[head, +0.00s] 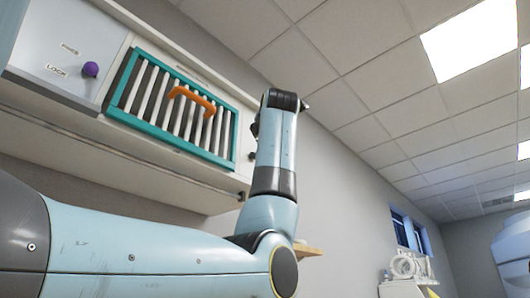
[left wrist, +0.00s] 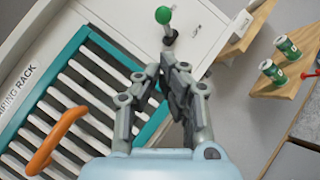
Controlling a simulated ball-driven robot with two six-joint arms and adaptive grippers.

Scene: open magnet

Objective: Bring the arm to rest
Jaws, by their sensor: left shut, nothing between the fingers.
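My left arm comes in from the left in the head view, bends at the elbow and points upward at the picture's middle. Its gripper is mostly hidden behind the wrist there. In the left wrist view my left gripper (left wrist: 163,68) is shut and empty, its fingertips together. It is in front of the white cabinet, between the teal-framed rack (left wrist: 150,131) and a green-balled lever (left wrist: 164,16), and I see no contact with either. My right gripper is in neither view.
The rack (head: 229,135) has white bars and an orange handle (head: 190,98). A purple knob (head: 90,69) sits beside it, near the word LOCK. Wooden shelves with green cans (left wrist: 288,47) stand right in the left wrist view. Open room lies right of my arm in the head view.

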